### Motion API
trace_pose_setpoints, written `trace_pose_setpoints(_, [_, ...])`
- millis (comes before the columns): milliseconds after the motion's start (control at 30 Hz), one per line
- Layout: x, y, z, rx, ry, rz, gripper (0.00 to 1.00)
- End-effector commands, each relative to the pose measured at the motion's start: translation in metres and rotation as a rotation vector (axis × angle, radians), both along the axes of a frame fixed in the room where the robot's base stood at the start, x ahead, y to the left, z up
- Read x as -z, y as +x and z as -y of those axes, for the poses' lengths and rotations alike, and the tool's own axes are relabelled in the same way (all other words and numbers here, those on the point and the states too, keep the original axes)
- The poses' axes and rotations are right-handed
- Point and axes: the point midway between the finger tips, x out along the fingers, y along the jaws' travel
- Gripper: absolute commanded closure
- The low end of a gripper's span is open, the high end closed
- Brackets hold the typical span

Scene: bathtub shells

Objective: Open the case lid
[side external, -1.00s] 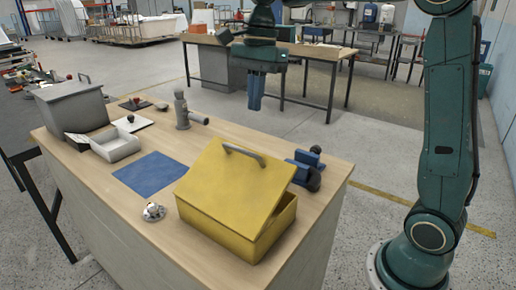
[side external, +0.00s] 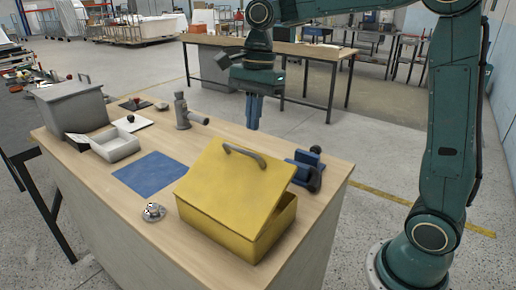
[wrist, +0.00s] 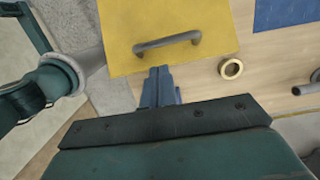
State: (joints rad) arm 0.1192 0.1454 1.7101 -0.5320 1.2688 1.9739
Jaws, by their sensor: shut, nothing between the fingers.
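The yellow case (side external: 268,234) stands near the front right of the workbench. Its lid (side external: 228,190) is tilted partly up, with a gap to the box at the right side. A grey bar handle (side external: 246,153) sits near the lid's raised upper edge. In the wrist view, the lid (wrist: 115,28) and its handle (wrist: 168,43) show just ahead of the fingers. My gripper (side external: 253,127) has blue fingers pointing down, above and beyond the case, apart from the handle. The fingers are together and empty, also in the wrist view (wrist: 159,72).
A blue vise-like tool (side external: 306,170) stands close to the case's right. A blue mat (side external: 150,172), a small metal part (side external: 153,212), a white tray (side external: 116,146), a grey bin (side external: 72,106) and a grey pipe fitting (side external: 184,115) are to the left. A brass ring (wrist: 231,68) shows in the wrist view.

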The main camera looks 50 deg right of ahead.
Motion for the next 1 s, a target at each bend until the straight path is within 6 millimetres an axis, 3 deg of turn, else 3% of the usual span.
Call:
trace_pose_setpoints(433, [0.049,-0.001,-0.007,0.000,-0.002,-0.001,1.00])
trace_pose_setpoints(1000, [0.057,0.000,-0.008,-0.001,-0.003,0.000,1.00])
